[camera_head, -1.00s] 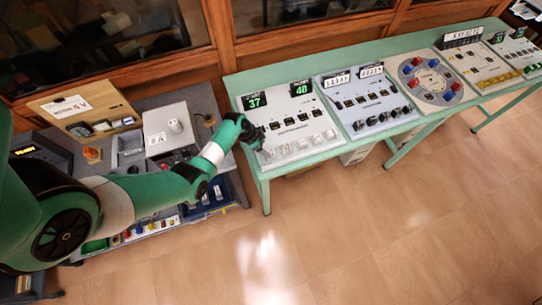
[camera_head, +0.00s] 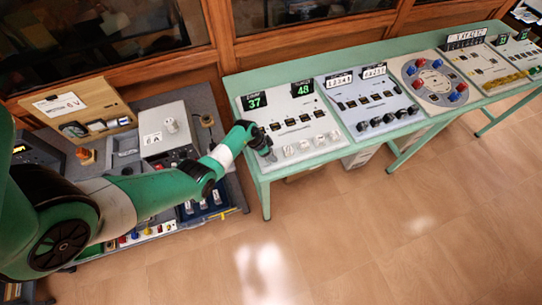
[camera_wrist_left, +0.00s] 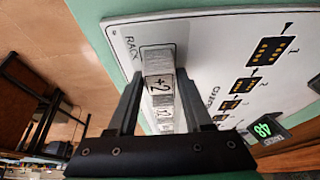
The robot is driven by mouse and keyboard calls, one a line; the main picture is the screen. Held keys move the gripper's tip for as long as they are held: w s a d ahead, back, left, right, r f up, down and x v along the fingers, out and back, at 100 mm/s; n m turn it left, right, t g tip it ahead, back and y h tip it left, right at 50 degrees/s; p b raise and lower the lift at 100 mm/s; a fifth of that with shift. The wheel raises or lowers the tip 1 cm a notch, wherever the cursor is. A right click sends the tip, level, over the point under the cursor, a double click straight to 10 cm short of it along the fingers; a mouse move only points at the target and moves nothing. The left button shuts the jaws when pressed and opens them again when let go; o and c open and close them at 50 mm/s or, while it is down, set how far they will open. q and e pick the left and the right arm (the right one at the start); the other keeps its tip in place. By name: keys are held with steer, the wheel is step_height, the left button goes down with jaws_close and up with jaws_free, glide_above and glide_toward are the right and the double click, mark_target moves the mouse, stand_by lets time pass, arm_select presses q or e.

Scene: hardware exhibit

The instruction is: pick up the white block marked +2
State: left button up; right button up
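The white block marked +2 (camera_wrist_left: 159,87) sits at the RACK-label end of a row of white blocks on the white panel. My left gripper (camera_wrist_left: 160,76) is open in the left wrist view, with one finger on each side of this block. A gap seems to show between the block and the fingers; contact cannot be told. In the head view my left gripper (camera_head: 268,154) is low over the left end of the row and hides the +2 block. My right gripper is not in view.
Other white blocks (camera_head: 304,145) continue the row to the right. The panel with green displays 37 and 48 (camera_head: 302,89) stands on a green table (camera_head: 262,177). More control panels follow to the right. A grey bench with boxes and an open wooden case (camera_head: 110,98) is at left.

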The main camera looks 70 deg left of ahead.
arm_select(q)
jaws_close()
steer(key=shift+r, duration=0.1)
